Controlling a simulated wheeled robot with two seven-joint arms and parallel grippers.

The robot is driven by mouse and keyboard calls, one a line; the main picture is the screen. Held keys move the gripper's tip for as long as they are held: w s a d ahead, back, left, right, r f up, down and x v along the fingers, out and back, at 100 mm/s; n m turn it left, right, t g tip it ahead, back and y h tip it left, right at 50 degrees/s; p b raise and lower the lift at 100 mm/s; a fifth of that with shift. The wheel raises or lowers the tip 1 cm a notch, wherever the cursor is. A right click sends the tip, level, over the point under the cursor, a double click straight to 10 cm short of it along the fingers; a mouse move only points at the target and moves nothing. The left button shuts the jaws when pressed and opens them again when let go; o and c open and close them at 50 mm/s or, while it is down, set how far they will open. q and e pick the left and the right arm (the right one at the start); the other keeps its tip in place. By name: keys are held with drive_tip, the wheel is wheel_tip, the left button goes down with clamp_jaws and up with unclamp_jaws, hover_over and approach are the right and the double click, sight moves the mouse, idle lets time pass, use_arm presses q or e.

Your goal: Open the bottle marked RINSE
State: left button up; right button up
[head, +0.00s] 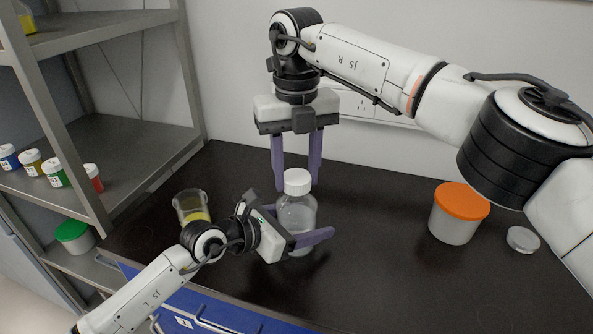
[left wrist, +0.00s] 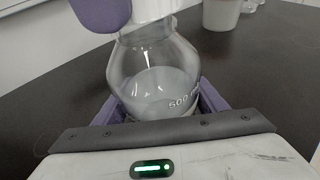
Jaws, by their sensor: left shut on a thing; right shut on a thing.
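A clear bottle (head: 296,214) with a white cap (head: 298,180) stands upright on the dark bench; it also shows in the left wrist view (left wrist: 155,75) with a "500 ml" mark and pale contents. No RINSE marking is readable. My left gripper (head: 312,237) is shut on the bottle's lower body from the left; its purple fingers flank the glass in the left wrist view. My right gripper (head: 297,186) points down from above, shut on the white cap, with one finger on each side. The cap sits at the bottle's neck; the left wrist view cuts off its top.
A beaker with yellow liquid (head: 190,207) stands left of the bottle, close to my left arm. An orange-lidded tub (head: 456,213) and a small clear dish (head: 522,239) are at right. A metal shelf (head: 130,150) with several small jars is at left. Bench between bottle and tub is clear.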

sight(297, 176)
drive_tip(key=n, duration=0.4)
drive_tip(key=shift+n, duration=0.3)
drive_tip(key=n, duration=0.4)
drive_tip(key=shift+r, duration=0.15)
drive_tip(key=shift+r, duration=1)
drive_tip(key=shift+r, duration=0.1)
drive_tip(key=shift+r, duration=1.9)
use_arm(q)
drive_tip(key=o, duration=2.1)
drive_tip(key=shift+o, duration=0.2)
